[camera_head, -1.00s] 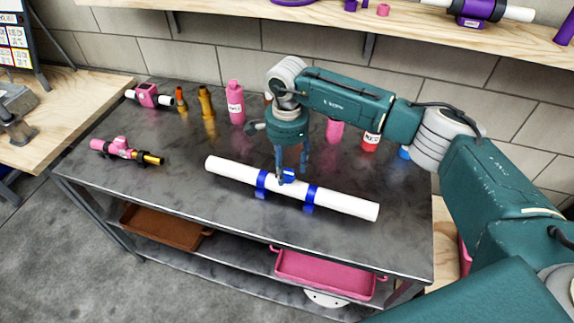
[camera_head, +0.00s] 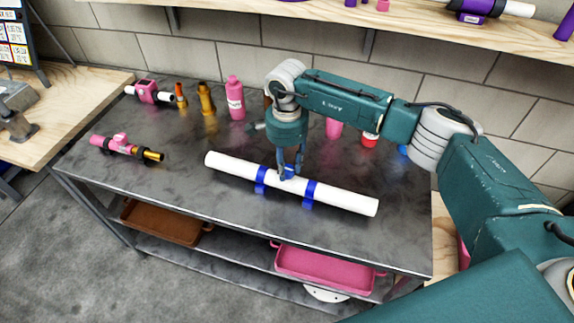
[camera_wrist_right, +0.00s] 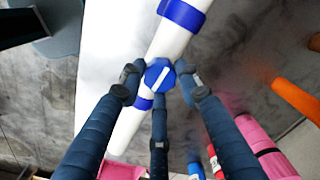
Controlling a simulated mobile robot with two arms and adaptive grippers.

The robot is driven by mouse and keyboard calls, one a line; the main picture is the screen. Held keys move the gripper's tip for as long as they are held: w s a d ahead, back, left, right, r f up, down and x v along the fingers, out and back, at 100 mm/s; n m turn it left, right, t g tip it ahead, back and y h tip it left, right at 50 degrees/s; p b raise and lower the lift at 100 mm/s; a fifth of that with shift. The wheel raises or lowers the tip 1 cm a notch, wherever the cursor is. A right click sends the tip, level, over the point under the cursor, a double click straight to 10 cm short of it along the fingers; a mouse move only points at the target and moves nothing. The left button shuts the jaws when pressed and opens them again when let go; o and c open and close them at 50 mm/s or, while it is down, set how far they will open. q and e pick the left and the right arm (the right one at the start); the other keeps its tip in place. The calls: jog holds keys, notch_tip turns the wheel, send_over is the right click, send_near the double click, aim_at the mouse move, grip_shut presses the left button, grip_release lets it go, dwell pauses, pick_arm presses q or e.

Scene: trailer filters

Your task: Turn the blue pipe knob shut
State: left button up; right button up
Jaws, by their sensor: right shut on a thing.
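A white pipe (camera_head: 340,198) with two blue clamps lies across the dark table in the head view; it also shows in the right wrist view (camera_wrist_right: 172,40). The blue knob (camera_head: 287,171) sits on the pipe between the clamps. In the right wrist view the knob (camera_wrist_right: 160,75) is a blue disc with a white bar running at a slant. My right gripper (camera_head: 289,174) points down over the pipe, its fingers shut around the knob. In the head view the fingers partly hide the knob. My left gripper is not in view.
A pink tray (camera_head: 325,270) and a brown tray (camera_head: 165,224) sit on the lower shelf. The table's front is clear.

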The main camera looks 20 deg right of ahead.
jog(key=shift+f+m+b, duration=0.1)
jog(key=shift+m+b, duration=0.95)
jog(key=shift+m, duration=0.15)
jog(key=m+b, duration=0.3)
jog(key=m, duration=0.2)
jog(key=shift+w, duration=0.1)
jog(key=m+b, duration=0.2)
jog(key=m, duration=0.3)
jog(key=shift+m+b, duration=1.05)
jog(key=shift+m, duration=1.55)
jog(key=o, duration=1.2)
